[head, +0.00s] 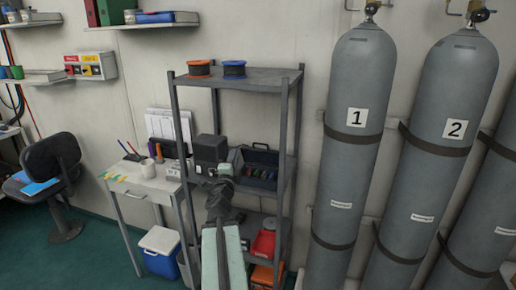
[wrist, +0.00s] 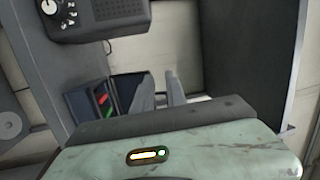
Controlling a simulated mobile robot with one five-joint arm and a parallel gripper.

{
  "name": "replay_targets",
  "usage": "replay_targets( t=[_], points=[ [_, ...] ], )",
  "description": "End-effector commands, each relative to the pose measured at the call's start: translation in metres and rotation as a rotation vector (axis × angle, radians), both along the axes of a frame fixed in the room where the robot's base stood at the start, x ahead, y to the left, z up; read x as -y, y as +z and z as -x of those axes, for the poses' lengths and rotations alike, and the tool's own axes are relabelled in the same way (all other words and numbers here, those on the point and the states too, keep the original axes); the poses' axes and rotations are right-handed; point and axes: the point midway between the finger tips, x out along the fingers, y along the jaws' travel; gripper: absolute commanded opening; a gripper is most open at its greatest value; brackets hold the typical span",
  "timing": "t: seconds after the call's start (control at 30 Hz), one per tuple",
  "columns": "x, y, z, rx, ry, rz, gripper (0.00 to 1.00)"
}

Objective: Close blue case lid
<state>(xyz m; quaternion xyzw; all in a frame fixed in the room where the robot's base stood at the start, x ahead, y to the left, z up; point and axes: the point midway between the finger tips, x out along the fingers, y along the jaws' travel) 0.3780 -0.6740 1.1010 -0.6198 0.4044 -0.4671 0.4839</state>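The blue case (head: 262,180) stands on the middle shelf of the grey rack, with its lid (head: 262,157) raised at the back. Coloured items show inside it. In the wrist view, the case (wrist: 84,106) is left of my fingers, with red and green items in it, and its raised lid (wrist: 126,90) reaches close to the left finger. My gripper (wrist: 160,80) has its two fingers apart with nothing seen between them. In the head view my arm reaches to the front of that shelf, left of the case; the fingertips are hard to make out there. Contact with the lid cannot be told.
A dark box-shaped device (head: 211,150) stands left of the case; a device with a knob (wrist: 98,15) shows above in the wrist view. Rack posts (head: 282,150) flank the shelf. Grey cylinders (head: 350,150) stand at right.

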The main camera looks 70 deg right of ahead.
Motion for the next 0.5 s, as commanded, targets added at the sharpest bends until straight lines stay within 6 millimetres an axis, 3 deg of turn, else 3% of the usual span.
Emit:
replay_targets(
  t=[0.03, 0.1, 0.17, 0.37, 0.5],
  points=[
    [0.011, 0.001, 0.031, 0.045, -0.066, 0.009, 0.17],
    [0.018, 0.004, 0.059, 0.092, -0.129, 0.018, 0.17],
    [0.021, 0.006, 0.072, 0.115, -0.159, 0.023, 0.17],
    [0.025, 0.008, 0.077, 0.125, -0.171, 0.025, 0.17],
    [0.039, 0.012, 0.075, 0.124, -0.170, 0.025, 0.17]
  ],
)
